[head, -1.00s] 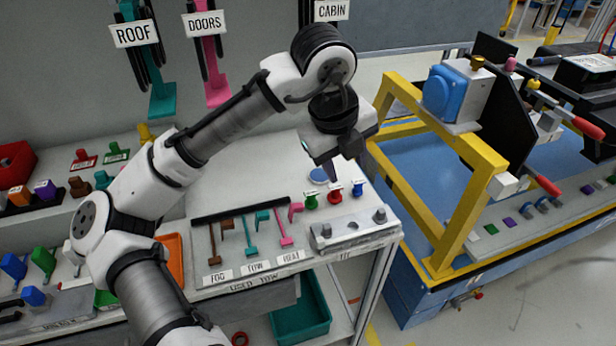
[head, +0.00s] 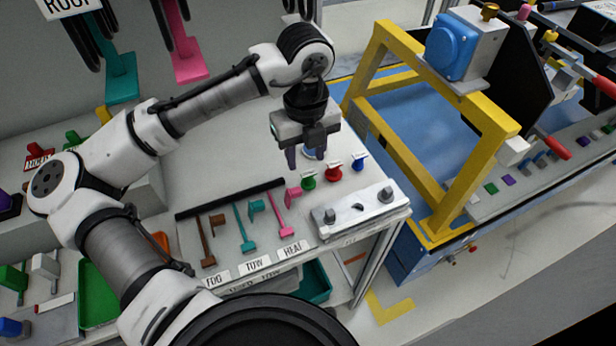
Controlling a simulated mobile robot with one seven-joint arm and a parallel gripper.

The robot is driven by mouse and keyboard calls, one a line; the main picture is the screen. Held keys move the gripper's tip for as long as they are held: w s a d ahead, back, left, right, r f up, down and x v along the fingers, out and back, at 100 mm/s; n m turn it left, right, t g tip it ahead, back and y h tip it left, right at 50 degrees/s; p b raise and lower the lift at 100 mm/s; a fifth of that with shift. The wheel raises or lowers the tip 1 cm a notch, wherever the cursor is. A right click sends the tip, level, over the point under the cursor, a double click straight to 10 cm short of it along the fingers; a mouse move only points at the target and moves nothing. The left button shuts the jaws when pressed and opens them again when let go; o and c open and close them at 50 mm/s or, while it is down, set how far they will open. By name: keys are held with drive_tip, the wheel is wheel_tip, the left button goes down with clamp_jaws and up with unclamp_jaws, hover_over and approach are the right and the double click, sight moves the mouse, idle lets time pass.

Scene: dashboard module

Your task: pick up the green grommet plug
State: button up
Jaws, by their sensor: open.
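The green grommet plug (head: 308,183) stands on the white bench top, leftmost of a short row with a red plug (head: 333,172) and a blue plug (head: 358,165). A small white tag stands by it. My gripper (head: 305,160) points down with its jaws apart. It is above and just behind the green plug in the picture, with nothing between its fingers. I cannot tell the exact height of the fingertips over the bench.
A pink lever piece (head: 293,194) stands close left of the green plug. A grey metal fixture (head: 357,210) lies in front. A black bar (head: 230,199) and several coloured levers lie left. A yellow frame (head: 470,130) rises on the right, beyond the bench edge.

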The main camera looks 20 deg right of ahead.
sight(308, 172)
drive_tip(key=shift+d+f+p, duration=0.2)
drive_tip(key=shift+f+p, duration=0.2)
drive_tip(key=shift+f, duration=2.75)
drive_tip(key=shift+c, duration=0.2)
drive_tip(key=c, duration=0.7)
drive_tip(key=shift+c, duration=0.2)
drive_tip(key=shift+r, duration=0.2)
wheel_tip(308, 172, up, 20)
drive_tip(key=shift+f, duration=0.15)
